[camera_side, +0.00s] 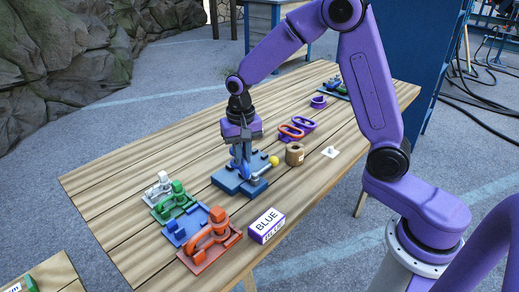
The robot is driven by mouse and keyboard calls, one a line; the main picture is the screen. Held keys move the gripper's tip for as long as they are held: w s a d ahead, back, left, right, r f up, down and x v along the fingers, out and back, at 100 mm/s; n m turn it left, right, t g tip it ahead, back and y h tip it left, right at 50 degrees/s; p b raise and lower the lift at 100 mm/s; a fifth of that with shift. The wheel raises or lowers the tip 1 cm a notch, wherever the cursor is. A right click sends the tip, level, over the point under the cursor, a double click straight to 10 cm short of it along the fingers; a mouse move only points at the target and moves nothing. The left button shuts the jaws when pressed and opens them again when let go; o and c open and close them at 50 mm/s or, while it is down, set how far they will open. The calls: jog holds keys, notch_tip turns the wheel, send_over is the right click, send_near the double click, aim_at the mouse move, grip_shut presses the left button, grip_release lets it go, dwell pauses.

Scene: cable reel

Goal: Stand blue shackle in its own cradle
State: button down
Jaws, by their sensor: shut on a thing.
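My gripper (241,143) points down over a blue fixture (228,183) in the middle of the table. It is shut on a blue upright piece, which looks like the blue shackle (237,158). The jaws hide much of it, and I cannot tell whether it touches the fixture. A lever with a yellow knob (274,160) is on the fixture's right side. The blue cradle (188,226) lies at the front left with no shackle standing in it. It sits between a green cradle with a green shackle (178,193) and a red cradle with an orange shackle (213,232).
A white piece (162,183) stands behind the green shackle. A box marked BLUE (266,226) stands near the front edge. A brown cylinder (295,154), a red ring (291,132), a purple ring (304,125) and a white plate (330,152) lie to the right.

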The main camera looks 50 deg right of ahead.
jog(key=shift+w+a+f+m, duration=0.55)
jog(key=shift+a+f+m, duration=0.7)
jog(key=shift+a+m, duration=1.4)
jog(key=shift+w+a+f+m, duration=0.6)
jog(key=shift+a+f+m, duration=0.8)
jog(key=shift+a, duration=2.25)
jog(key=shift+w+a+f+m, duration=0.55)
jog(key=shift+a+f+m, duration=0.5)
jog(key=shift+a+m, duration=1.65)
jog(key=shift+a+f+n, duration=0.4)
jog(key=shift+n, duration=0.05)
jog(key=c, duration=1)
grip_release()
jog(key=shift+c, duration=0.2)
notch_tip(320, 180, up, 17)
jog(key=s+d+f+n, duration=0.1)
jog(key=s+d+n, duration=0.6)
jog(key=s+n, duration=0.3)
jog(key=s+d+f+n, duration=0.1)
jog(key=s+d+n, duration=0.5)
jog(key=s+n, duration=0.4)
jog(key=s+d+n, duration=0.7)
jog(key=s+n, duration=0.3)
jog(key=s, duration=0.3)
jog(key=shift+d+f+n, duration=0.3)
jog(key=shift+f, duration=0.1)
